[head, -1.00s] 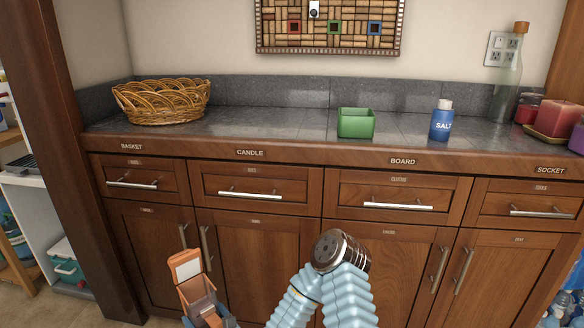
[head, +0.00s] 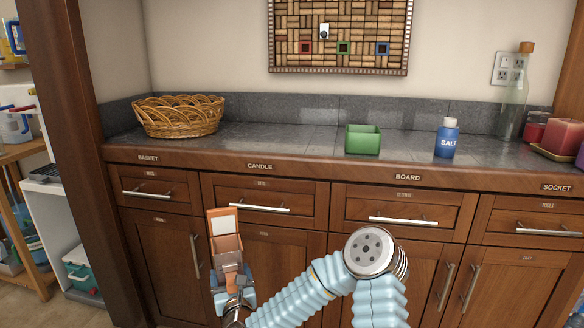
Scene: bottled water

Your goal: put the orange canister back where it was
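I see no orange canister that I can clearly make out on the counter (head: 300,139). One arm of mine, which I take for the right, rises from the bottom right of centre. It bends at a round metal joint and runs down to the left. Its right gripper (head: 225,240) stands in front of the drawers below the basket and candle labels. It shows orange-brown parts and a white face at the top. I cannot tell whether its fingers are open or shut, or whether they hold anything. My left gripper is not in view.
A wicker basket (head: 179,116), a green open box (head: 363,140), a blue salt bottle (head: 447,140), a tall glass bottle (head: 514,98) and red candles (head: 563,136) stand on the counter. Bare counter lies between basket and box. An open shelf (head: 60,215) is at left.

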